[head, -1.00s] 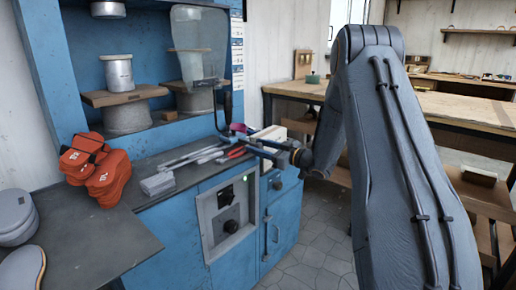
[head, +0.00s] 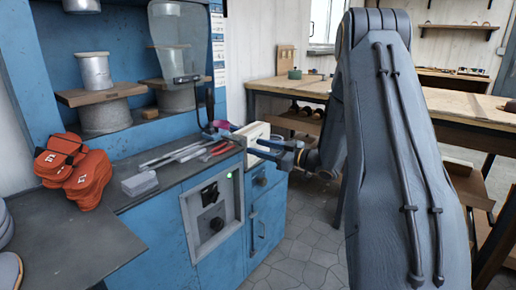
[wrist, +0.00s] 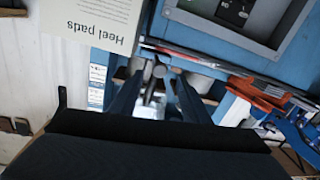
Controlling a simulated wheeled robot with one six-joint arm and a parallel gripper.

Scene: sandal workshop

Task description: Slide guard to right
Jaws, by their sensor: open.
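The guard (head: 178,38) is a clear, greyish curved shield at the back of the blue bench, in front of a shelf and a grey roller. A dark upright handle or rod (head: 209,103) stands at its lower right. My gripper (head: 262,149) is open, pointing left at the bench's right end, to the right of and apart from the guard. In the wrist view its two blue fingers (wrist: 157,82) are spread, with a grey rounded bar end showing between or beyond them; I cannot tell what it belongs to.
A cream heel pads box (head: 257,133) stands close behind my gripper and also shows in the wrist view (wrist: 92,20). Tools with red handles (head: 216,149), a grey block (head: 139,184) and orange sandals (head: 72,170) lie on the bench. A wooden table (head: 460,105) stands right.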

